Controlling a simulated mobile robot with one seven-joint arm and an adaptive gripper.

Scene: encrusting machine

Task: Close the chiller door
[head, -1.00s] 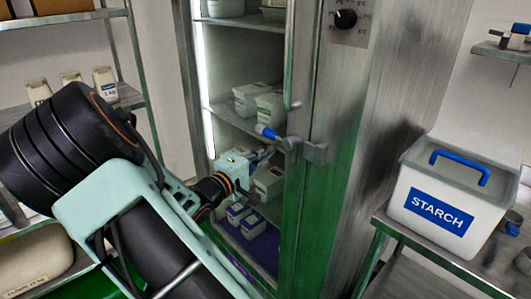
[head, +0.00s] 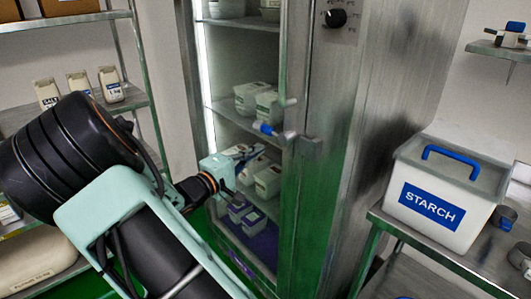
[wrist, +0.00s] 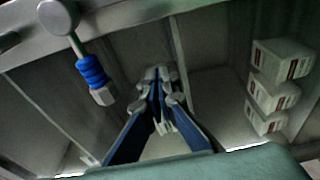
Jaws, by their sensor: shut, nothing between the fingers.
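The chiller door (head: 289,75) is a tall panel with a metal frame, and the shelves inside show behind it. It looks shut or nearly shut; I cannot tell whether a narrow gap remains at its latch side. Its handle (head: 265,129) has a blue grip on a metal rod, near a bracket on the cabinet; the blue grip also shows in the wrist view (wrist: 91,71), at upper left. My gripper (head: 245,153) is shut and empty, left of and a little below the handle and apart from it. Its fingers (wrist: 158,80) are together in the wrist view.
A STARCH box (head: 445,198) stands on a steel table (head: 385,222) at right. A shelf rack (head: 140,98) with small bags (head: 109,85) is at left. White tubs (head: 255,100) sit inside the chiller (head: 345,120). A dial (head: 335,18) is at the top.

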